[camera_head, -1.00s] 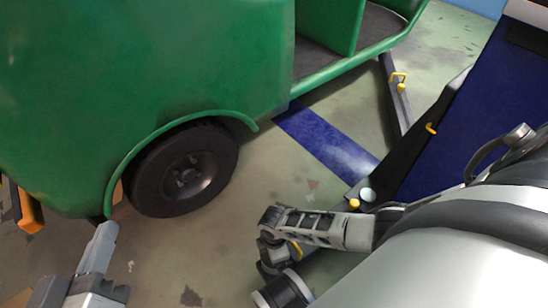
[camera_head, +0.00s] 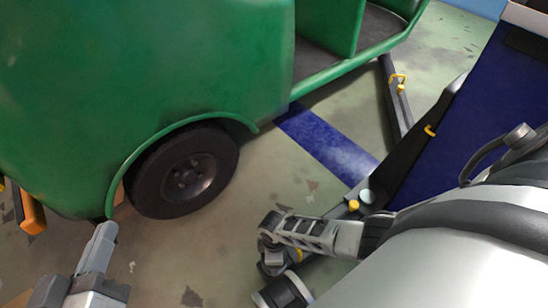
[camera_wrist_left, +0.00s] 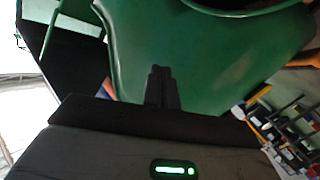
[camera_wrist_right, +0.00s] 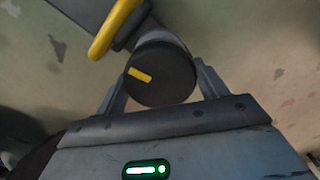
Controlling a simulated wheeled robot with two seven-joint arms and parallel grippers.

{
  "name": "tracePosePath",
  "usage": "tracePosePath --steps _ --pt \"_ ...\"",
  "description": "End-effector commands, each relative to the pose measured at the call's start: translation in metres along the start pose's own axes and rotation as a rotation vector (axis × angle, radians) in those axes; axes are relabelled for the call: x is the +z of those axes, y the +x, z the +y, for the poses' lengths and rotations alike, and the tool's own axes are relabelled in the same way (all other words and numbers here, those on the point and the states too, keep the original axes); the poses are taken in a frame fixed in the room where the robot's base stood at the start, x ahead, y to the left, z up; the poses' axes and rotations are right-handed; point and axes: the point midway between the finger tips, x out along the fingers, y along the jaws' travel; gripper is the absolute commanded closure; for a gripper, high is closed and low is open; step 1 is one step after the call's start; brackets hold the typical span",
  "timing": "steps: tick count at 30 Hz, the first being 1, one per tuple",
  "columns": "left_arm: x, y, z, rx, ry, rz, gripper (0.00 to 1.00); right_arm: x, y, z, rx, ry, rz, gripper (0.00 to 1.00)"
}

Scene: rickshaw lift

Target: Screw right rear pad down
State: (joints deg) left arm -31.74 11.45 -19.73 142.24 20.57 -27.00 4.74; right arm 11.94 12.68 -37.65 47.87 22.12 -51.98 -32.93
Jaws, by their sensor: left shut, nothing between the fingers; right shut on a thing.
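The round black pad (camera_wrist_right: 162,76) with a yellow mark on its top shows in the right wrist view. It sits at the end of a dark lift arm with a yellow handle (camera_wrist_right: 115,27). My right gripper (camera_wrist_right: 160,82) is shut on the pad, one finger on each side. In the head view my right wrist hides most of the pad and fingers. My left gripper (camera_head: 105,232) is shut and empty beside the green rickshaw (camera_head: 150,70), near its wheel. It also shows closed in the left wrist view (camera_wrist_left: 160,72), in front of green bodywork.
The rickshaw's black wheel (camera_head: 187,172) stands on the stained floor. A blue floor stripe (camera_head: 325,142) lies beyond. Another dark lift arm (camera_head: 397,95) with yellow fittings and a blue lift part (camera_head: 455,130) stand at right. An orange-ended part (camera_head: 32,213) is at far left.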

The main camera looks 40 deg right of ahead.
Motion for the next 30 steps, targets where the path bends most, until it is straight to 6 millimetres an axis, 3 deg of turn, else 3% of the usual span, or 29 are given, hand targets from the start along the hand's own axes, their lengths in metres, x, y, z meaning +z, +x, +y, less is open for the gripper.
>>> tracePosePath --steps 4,13,14,16,25,30 --pt "0.008 -0.001 -0.004 -0.023 0.021 -0.038 1.0 -0.001 -0.003 0.001 -0.001 0.15 -0.001 0.51" --pt "0.015 -0.003 -0.006 -0.029 0.023 -0.056 1.0 -0.001 -0.002 0.003 0.003 0.172 0.003 0.51" --pt "0.015 -0.003 -0.006 -0.029 0.023 -0.055 1.0 -0.002 -0.002 0.003 0.003 0.172 0.003 0.25" --pt "0.015 -0.003 -0.006 -0.028 0.023 -0.054 1.0 -0.002 -0.002 0.003 0.003 0.171 0.003 0.06" --pt "0.01 -0.002 -0.005 -0.025 0.027 -0.044 1.0 -0.001 -0.003 0.001 0.001 0.168 0.001 0.06" --pt "0.001 -0.004 -0.004 -0.045 0.076 -0.06 1.0 -0.001 -0.023 0.001 0.002 0.167 0.002 0.06"
